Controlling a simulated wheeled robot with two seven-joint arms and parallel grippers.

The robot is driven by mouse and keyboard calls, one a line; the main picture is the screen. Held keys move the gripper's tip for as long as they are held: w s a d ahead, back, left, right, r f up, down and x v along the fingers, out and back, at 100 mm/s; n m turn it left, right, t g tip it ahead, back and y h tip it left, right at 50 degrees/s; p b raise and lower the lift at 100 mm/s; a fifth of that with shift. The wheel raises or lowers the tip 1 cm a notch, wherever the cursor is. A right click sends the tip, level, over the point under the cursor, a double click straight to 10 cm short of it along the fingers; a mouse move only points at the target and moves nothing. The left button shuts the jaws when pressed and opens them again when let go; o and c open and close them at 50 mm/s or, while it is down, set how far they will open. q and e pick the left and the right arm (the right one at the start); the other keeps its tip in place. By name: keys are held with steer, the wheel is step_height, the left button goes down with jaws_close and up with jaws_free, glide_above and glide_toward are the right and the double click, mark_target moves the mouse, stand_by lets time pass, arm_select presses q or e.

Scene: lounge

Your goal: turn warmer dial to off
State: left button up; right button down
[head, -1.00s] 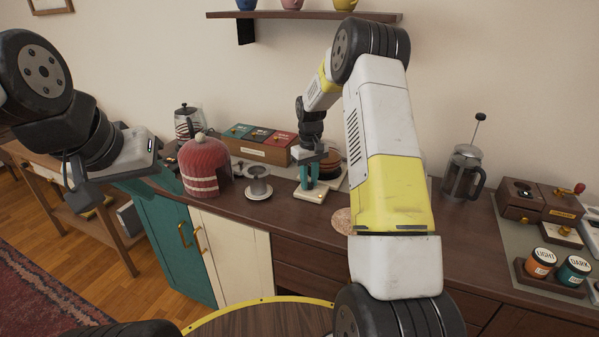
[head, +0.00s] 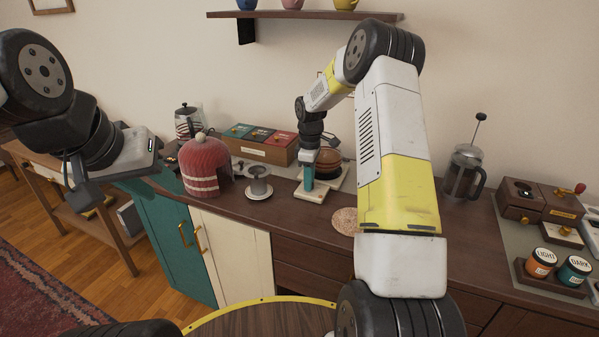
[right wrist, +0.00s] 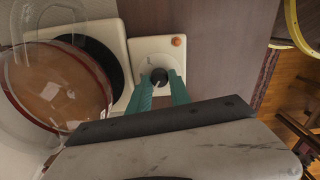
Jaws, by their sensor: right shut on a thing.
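The warmer (head: 337,180) is a cream unit on the wooden counter, with a round dark plate and a small front panel. In the right wrist view its black dial (right wrist: 159,76) sits on the cream panel (right wrist: 150,48) beside an orange light (right wrist: 177,41). My right gripper (right wrist: 160,88) is over the panel, its teal fingers shut on the dial from both sides. In the head view my right gripper (head: 308,180) hides the dial.
A glass carafe with brown liquid (right wrist: 55,88) stands on the warmer plate, close to my right gripper. A round cork mat (head: 345,220) lies in front.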

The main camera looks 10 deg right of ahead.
steer(key=shift+r+n, duration=0.1)
steer(key=shift+n, duration=0.3)
steer(key=c, duration=1.2)
jaws_free()
steer(key=shift+r, duration=3.85)
